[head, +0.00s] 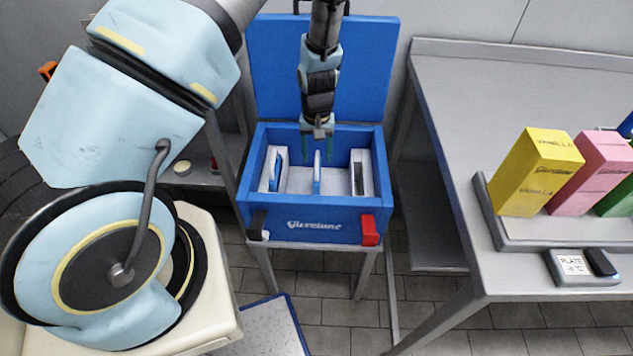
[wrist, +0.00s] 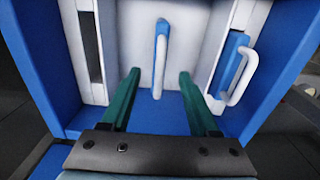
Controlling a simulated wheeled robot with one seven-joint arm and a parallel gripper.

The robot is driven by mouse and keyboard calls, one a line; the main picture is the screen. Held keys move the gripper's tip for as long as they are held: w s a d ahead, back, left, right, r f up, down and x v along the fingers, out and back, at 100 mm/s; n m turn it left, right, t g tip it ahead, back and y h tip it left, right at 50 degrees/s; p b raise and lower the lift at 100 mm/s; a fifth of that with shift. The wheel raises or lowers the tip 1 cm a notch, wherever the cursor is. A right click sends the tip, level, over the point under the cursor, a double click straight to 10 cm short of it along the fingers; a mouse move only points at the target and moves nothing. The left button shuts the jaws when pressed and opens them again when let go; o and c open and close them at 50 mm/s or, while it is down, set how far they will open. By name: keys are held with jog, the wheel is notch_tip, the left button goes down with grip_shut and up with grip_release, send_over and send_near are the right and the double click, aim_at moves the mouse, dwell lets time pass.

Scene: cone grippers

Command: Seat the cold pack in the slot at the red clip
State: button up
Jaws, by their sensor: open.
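The blue cold pack with a white edge (head: 317,178) stands upright in the middle of the open blue box (head: 300,226). It also shows in the wrist view (wrist: 160,62). The red clip (head: 369,230) is on the box's front at the right. The slot on that side (head: 358,178) looks dark and empty; in the wrist view this slot (wrist: 90,50) is at the left. My gripper (head: 317,153) points down into the box, open, with its green fingers to either side of the middle pack. In the wrist view my gripper (wrist: 158,82) holds nothing.
Another blue pack with a white handle (head: 273,170) sits in the left slot, near the black clip (head: 258,225). The raised lid (head: 275,60) stands behind my gripper. A grey table (head: 450,130) with yellow and pink cartons in a tray is at right.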

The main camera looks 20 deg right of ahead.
aim_at(316, 179)
jog(key=shift+w+d+f+p, duration=0.1)
jog(key=shift+f+p, duration=0.9)
jog(key=shift+f, duration=2.3)
grip_shut()
